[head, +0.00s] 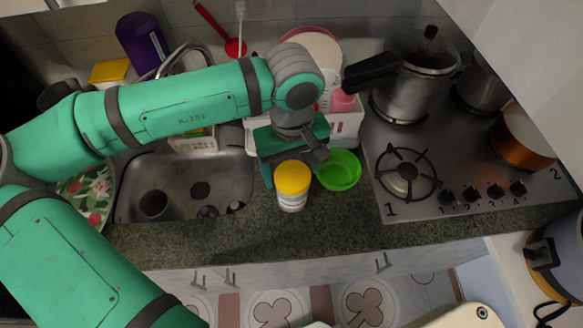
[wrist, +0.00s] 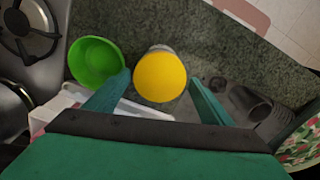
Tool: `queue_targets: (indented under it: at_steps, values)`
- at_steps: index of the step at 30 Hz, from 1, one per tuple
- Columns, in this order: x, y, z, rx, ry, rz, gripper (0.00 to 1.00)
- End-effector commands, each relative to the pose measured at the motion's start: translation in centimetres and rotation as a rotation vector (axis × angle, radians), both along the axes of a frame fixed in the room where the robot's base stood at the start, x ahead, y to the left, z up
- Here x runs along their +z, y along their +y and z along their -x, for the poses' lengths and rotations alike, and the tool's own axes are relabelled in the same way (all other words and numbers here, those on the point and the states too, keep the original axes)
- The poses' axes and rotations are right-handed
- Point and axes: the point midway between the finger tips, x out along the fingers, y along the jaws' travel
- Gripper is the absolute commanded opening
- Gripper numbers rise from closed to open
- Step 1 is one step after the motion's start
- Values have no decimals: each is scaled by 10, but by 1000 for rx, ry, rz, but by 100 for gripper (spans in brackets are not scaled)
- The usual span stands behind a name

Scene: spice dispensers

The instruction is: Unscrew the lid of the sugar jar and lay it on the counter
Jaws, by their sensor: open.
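The sugar jar (head: 291,201) is white and stands upright on the counter, just right of the sink. Its yellow lid (head: 292,177) is on top of it. In the wrist view the yellow lid (wrist: 161,77) shows from above, just beyond and between my fingertips, and hides most of the jar. My gripper (head: 293,162) is open and empty, close behind and above the jar. In the wrist view my two green fingers (wrist: 158,88) are spread wide, one to each side of the lid, with gaps between them and it.
A green bowl (head: 339,171) sits right beside the jar. The sink (head: 185,180) lies to the left, the stove (head: 430,190) with pots to the right. A white rack (head: 345,125) stands behind. The granite counter (head: 270,238) is bare in front of the jar.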

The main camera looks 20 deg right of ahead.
Motion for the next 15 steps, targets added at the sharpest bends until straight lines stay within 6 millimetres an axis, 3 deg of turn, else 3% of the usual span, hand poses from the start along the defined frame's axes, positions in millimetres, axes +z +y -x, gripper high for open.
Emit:
queue_targets:
  at_steps: [7,15]
  values:
    - [0,-1,0,-118,1,1,75]
    - [0,-2,1,-435,1,3,75]
